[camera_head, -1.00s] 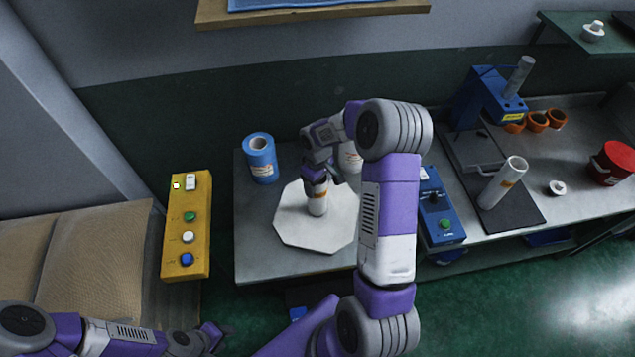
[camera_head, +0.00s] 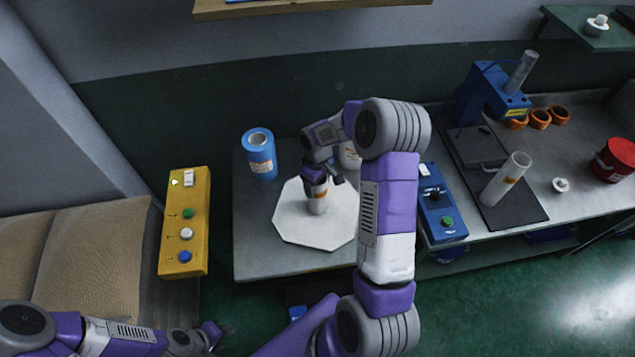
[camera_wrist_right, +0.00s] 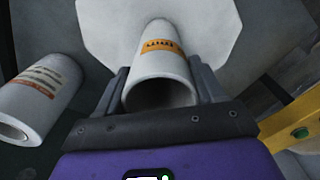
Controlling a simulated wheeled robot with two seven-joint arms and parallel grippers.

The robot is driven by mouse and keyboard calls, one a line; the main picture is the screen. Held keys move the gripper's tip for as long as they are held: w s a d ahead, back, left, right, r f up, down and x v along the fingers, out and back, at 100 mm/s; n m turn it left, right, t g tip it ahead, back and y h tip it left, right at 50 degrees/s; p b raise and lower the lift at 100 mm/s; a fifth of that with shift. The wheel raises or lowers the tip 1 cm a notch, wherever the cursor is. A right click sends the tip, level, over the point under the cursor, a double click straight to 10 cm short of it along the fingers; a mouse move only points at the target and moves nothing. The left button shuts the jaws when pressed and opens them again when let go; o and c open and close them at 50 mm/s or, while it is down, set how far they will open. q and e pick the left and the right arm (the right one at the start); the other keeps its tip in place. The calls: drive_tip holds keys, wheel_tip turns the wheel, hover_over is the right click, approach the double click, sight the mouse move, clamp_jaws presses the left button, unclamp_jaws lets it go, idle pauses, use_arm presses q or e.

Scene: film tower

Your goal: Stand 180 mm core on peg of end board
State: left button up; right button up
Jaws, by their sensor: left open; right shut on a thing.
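A white core with an orange label (camera_head: 318,203) stands upright over the middle of the white octagonal end board (camera_head: 290,228) on the grey table. My right gripper (camera_head: 318,178) is shut on the core near its top. The right wrist view shows the core (camera_wrist_right: 160,62) between the two fingers (camera_wrist_right: 161,92), with its open top end towards the camera and the end board (camera_wrist_right: 215,25) beyond it. The peg is hidden, so I cannot tell how the core sits on it. My left gripper (camera_head: 216,335) is open and empty at the lower left, away from the board.
A blue roll (camera_head: 260,155) stands behind the board, and a white labelled roll (camera_head: 350,156) is partly behind my arm. A yellow button box (camera_head: 185,225) is at left. A blue control box (camera_head: 437,205) and another white core (camera_head: 507,178) are at right.

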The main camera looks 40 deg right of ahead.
drive_tip(key=shift+f+b, duration=0.3)
drive_tip(key=shift+f, duration=0.05)
idle(0.6)
drive_tip(key=o, duration=1.6)
drive_tip(key=shift+r, duration=0.15)
wheel_tip(320, 180, up, 7)
drive_tip(key=shift+r, duration=0.2)
